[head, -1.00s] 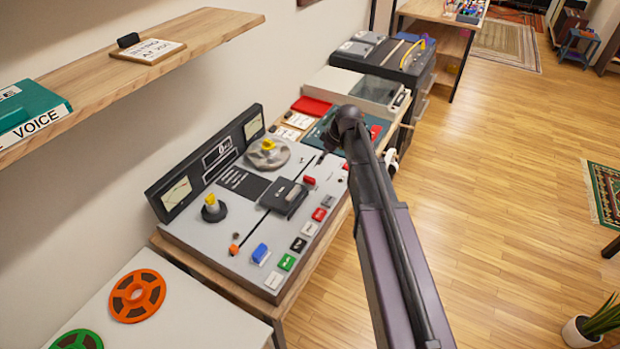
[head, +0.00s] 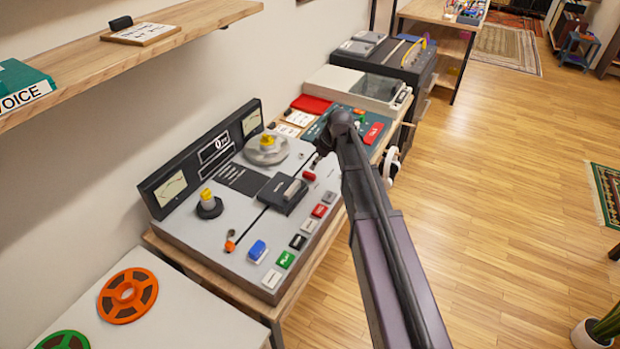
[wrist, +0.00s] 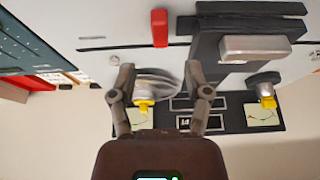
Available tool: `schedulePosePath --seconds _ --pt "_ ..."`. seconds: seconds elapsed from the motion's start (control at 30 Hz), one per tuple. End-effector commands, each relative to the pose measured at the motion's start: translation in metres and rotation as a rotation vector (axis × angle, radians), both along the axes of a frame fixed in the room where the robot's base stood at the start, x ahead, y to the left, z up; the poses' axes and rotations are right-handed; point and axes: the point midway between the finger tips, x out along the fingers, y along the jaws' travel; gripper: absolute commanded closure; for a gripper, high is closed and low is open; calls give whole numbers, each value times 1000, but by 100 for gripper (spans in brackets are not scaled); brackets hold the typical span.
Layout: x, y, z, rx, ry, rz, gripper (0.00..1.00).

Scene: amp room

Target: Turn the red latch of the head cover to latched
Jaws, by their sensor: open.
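The red latch (head: 309,175) is a small red piece beside the dark head cover (head: 275,191) on the grey tape deck (head: 225,235). In the wrist view, the latch (wrist: 160,28) is a short red bar pointing up and down the picture, across a dark line in the deck. There the head cover (wrist: 225,20) lies to its right, with a grey block on it. My gripper (wrist: 160,70) is open and empty. Its fingers are apart, with the latch above the gap in the picture; no contact shows. In the head view my arm hides the gripper.
The deck carries a silver reel hub (head: 266,149), a black spindle (head: 209,206) with a yellow top, an upright meter panel (head: 200,165) and several coloured keys along its front. A wooden shelf (head: 150,42) hangs at upper left. Open wooden floor (head: 480,210) lies to the right.

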Motion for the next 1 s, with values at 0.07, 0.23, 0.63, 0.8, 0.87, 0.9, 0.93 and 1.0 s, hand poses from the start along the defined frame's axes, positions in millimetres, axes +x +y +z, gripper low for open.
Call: schedulePosePath --seconds 0.07,0.23,0.63,0.8,0.87,0.9,0.93,1.0 --pt "2 2 -10 0 0 0 37" --pt "5 6 -23 0 0 0 37" --pt "12 17 -53 0 0 0 37" --pt "14 20 -62 0 0 0 37" --pt "15 21 -64 0 0 0 37" --pt "15 22 -65 0 0 0 37" --pt "15 22 -66 0 0 0 37" --pt "16 23 -67 0 0 0 37"
